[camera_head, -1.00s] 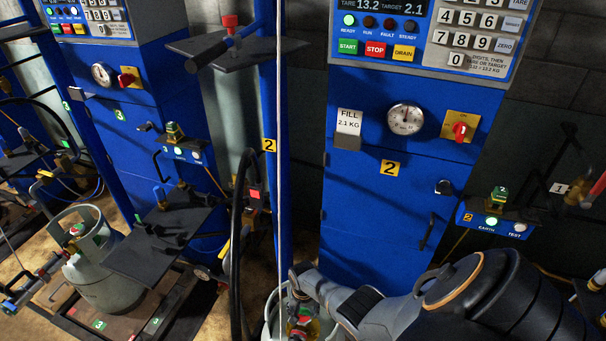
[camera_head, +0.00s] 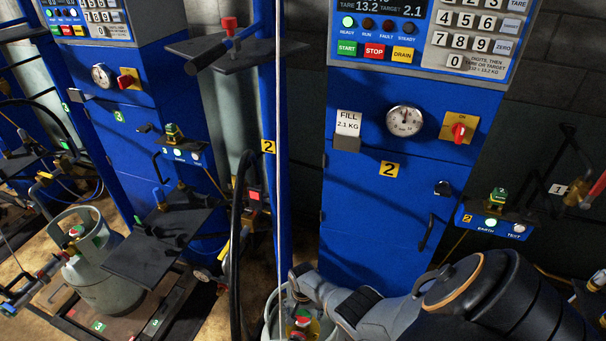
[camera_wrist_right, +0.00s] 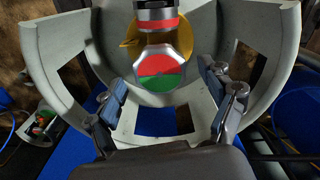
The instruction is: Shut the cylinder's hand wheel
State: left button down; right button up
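The hand wheel (camera_wrist_right: 160,68) has an octagonal face, half red and half green, in the right wrist view. It sits below a brass valve (camera_wrist_right: 140,52) and a silver and red coupling, inside the pale grey collar of the cylinder (camera_wrist_right: 60,65). My right gripper (camera_wrist_right: 165,80) is open, its two fingers apart on either side below the wheel; I cannot tell whether they touch it. In the head view the right gripper (camera_head: 301,284) is at the cylinder (camera_head: 270,318), beside the small red and green wheel (camera_head: 303,321). My left gripper is not in view.
A blue filling cabinet (camera_head: 380,220) numbered 2 stands behind, with a blue post (camera_head: 283,100) and black hose (camera_head: 236,230) to the left. Another grey cylinder (camera_head: 105,285) stands at station 3. The collar walls surround the wheel closely.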

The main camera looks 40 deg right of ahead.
aim_at(303, 315)
jog(key=shift+r, duration=0.1)
notch_tip(303, 315, up, 12)
dwell(0.9)
dwell(0.5)
